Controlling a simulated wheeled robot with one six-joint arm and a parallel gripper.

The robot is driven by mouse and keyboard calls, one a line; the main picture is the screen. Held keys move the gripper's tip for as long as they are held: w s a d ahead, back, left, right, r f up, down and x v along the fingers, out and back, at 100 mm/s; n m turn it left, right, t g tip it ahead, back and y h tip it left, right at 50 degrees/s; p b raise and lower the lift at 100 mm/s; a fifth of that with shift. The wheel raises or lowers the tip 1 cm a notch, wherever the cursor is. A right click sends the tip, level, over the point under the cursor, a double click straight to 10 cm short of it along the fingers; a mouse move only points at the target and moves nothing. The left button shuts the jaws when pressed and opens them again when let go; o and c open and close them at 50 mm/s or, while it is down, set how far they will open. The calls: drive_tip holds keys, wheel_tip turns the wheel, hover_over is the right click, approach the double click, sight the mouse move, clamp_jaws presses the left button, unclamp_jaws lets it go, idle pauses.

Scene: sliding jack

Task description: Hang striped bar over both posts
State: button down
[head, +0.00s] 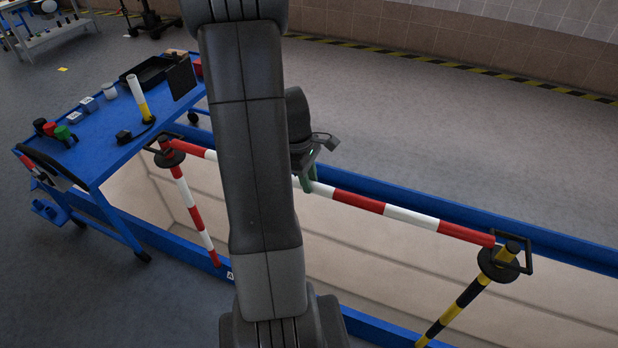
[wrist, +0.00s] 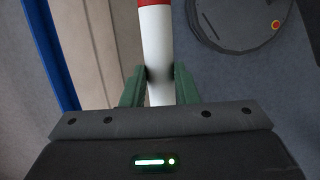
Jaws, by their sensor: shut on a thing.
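The red and white striped bar (head: 370,204) spans from the left post to the right post, with a black square loop at each end. My gripper (head: 308,184) is shut on a white part of the bar near its middle; the wrist view shows green fingers on both sides of the bar (wrist: 157,50). The left post (head: 194,212) is red and white with a black collar. The right post (head: 462,303) is yellow and black with a black collar. The right loop (head: 527,258) appears around the right post's top. The left loop (head: 152,148) is at the left post's top; whether it rests on the collar is unclear. My arm hides part of the bar.
A blue table (head: 88,150) with a black tray (head: 150,72), a white and yellow cylinder (head: 138,95) and small items stands at the left. A blue-edged pit (head: 400,270) runs under the bar. The floor beyond is clear.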

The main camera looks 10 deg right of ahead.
drive_tip(key=shift+w+a+b+x, duration=0.2)
drive_tip(key=shift+b+x, duration=0.55)
drive_tip(key=shift+x, duration=0.3)
drive_tip(key=shift+w+a+b+x, duration=0.1)
drive_tip(key=shift+a+b+x, duration=0.05)
drive_tip(key=shift+b+x, duration=0.75)
drive_tip(key=shift+f, duration=0.2)
drive_tip(key=c, duration=1.1)
unclamp_jaws()
drive_tip(key=shift+o, duration=0.2)
drive_tip(key=shift+s, duration=0.1)
drive_tip(key=v, duration=1.3)
drive_tip(key=shift+r+p, duration=0.4)
drive_tip(key=shift+p, duration=0.05)
drive_tip(key=shift+f, duration=0.1)
